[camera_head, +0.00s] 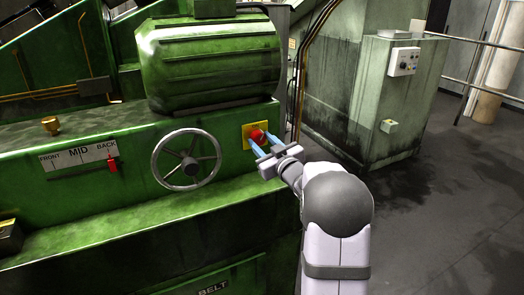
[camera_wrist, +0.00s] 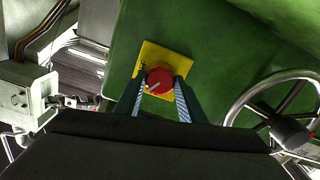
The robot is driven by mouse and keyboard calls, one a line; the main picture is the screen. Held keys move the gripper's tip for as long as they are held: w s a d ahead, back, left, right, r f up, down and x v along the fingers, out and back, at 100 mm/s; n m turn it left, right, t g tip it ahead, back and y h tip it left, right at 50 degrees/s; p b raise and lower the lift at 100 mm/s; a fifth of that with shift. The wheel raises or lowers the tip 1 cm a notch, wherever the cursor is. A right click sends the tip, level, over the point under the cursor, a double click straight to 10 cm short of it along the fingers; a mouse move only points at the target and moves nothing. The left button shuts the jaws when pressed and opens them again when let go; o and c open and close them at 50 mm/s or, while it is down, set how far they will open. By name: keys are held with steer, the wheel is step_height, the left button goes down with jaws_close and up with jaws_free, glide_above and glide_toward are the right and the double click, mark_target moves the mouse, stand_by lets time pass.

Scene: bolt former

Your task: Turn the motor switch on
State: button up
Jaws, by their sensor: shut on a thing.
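The motor switch is a red round knob (camera_head: 257,135) on a yellow square plate (camera_head: 247,130), on the front of the green machine to the right of the handwheel. In the wrist view the red knob (camera_wrist: 159,80) sits on the yellow plate (camera_wrist: 150,58) and shows a pale mark on its face. My gripper (camera_head: 261,146) reaches the knob from the front right. In the wrist view my gripper (camera_wrist: 160,88) has one finger on each side of the knob, shut on it. The fingers hide the knob's sides.
A spoked handwheel (camera_head: 187,159) stands close left of the switch. A red lever (camera_head: 112,165) is by the FRONT, MID, BACK scale (camera_head: 80,156). A green motor housing (camera_head: 208,62) is above. A green cabinet with a control box (camera_head: 403,62) stands behind right. Floor at right is clear.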

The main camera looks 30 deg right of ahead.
steer(key=n+b, duration=0.3)
steer(key=n, duration=0.1)
steer(key=shift+f+b, duration=0.2)
steer(key=shift+b, duration=0.1)
steer(key=shift+r+n+b, duration=0.1)
steer(key=shift+n+b, duration=0.65)
steer(key=shift+n, duration=0.25)
steer(key=shift+r, duration=0.1)
steer(key=o, duration=1)
steer(key=shift+o, duration=0.2)
steer(key=shift+s, duration=0.1)
steer(key=s, duration=0.7)
steer(key=shift+b, duration=0.4)
steer(key=shift+s, duration=0.1)
